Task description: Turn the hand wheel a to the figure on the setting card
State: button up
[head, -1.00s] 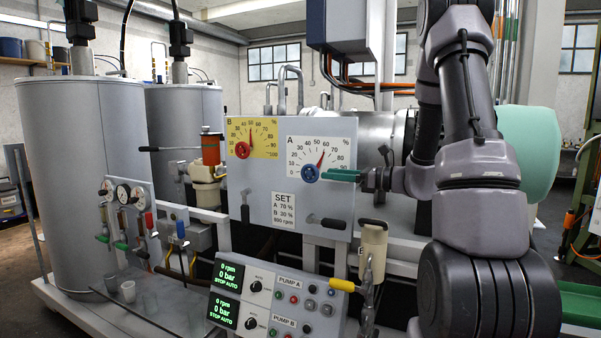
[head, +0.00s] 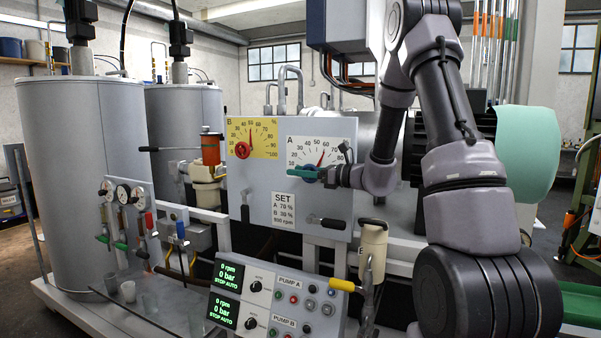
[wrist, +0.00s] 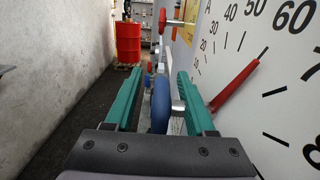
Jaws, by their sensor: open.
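Hand wheel a, blue, (head: 309,180) sits at the foot of the white A dial (head: 298,154) on the grey panel and is mostly hidden by my gripper in the head view. My gripper (head: 301,172) is open, its green fingers pointing left across the wheel. In the wrist view the blue wheel (wrist: 160,105) stands between the two spread fingers (wrist: 157,82), its shaft passing towards the panel.
The red B hand wheel (head: 242,150) and its yellow dial (head: 263,136) are left of A. A cream pot (head: 373,243) stands below right, above the pump control box (head: 285,300).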

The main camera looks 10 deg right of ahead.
grip_shut()
jog(key=shift+s+d+r+t+y, duration=0.1)
jog(key=shift+r+t+y, duration=0.1)
jog(key=shift+t+y, duration=0.35)
jog(key=shift+r+t+y, duration=0.15)
jog(key=shift+t+y, duration=0.2)
jog(key=shift+y, duration=0.4)
grip_release()
